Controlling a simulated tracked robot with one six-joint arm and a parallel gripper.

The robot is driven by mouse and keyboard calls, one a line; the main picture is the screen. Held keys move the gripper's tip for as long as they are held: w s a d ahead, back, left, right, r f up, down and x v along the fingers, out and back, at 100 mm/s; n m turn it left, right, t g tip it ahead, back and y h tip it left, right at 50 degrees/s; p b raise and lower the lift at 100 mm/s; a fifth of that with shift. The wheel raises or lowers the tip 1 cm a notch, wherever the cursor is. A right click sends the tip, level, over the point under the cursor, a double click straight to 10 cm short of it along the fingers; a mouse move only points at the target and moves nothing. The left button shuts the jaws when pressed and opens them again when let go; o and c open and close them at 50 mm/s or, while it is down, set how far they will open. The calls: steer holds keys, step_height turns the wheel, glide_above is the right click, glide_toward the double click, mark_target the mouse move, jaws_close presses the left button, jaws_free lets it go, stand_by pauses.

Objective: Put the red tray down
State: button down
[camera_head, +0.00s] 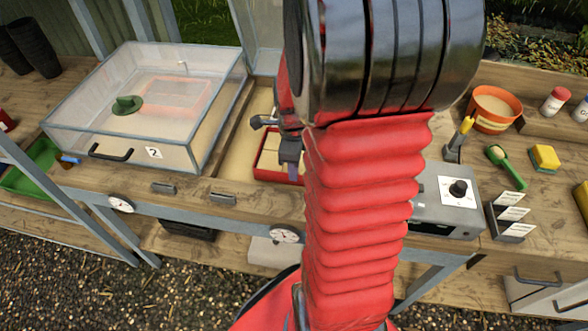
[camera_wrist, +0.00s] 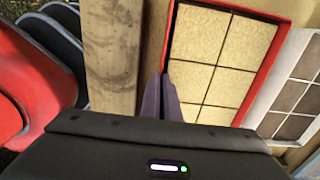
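The red tray (camera_head: 268,176) has beige square cells and shows partly behind my arm in the head view. In the wrist view the red tray (camera_wrist: 235,112) lies right of centre. My gripper (camera_head: 291,170) points down at the tray's front wall. In the wrist view its purple fingers (camera_wrist: 161,88) are close together at the tray's near rim and look shut on it. The tray is over the sandy bed (camera_head: 229,160) of the open propagator; I cannot tell whether it touches the bed.
Left stands a closed clear propagator (camera_head: 122,155) marked 2, with another red-edged tray inside. A grey control box (camera_head: 440,215) stands right of my arm. Farther right are an orange pot (camera_head: 494,112), a green scoop (camera_head: 507,167) and a yellow sponge (camera_head: 544,157). A pale tray with brown cells (camera_wrist: 299,92) lies beside the red tray.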

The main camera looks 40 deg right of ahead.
steer(key=c, duration=2)
jaws_free()
step_height(320, 180, up, 12)
steer(key=shift+r, duration=0.1)
steer(key=shift+a, duration=0.15)
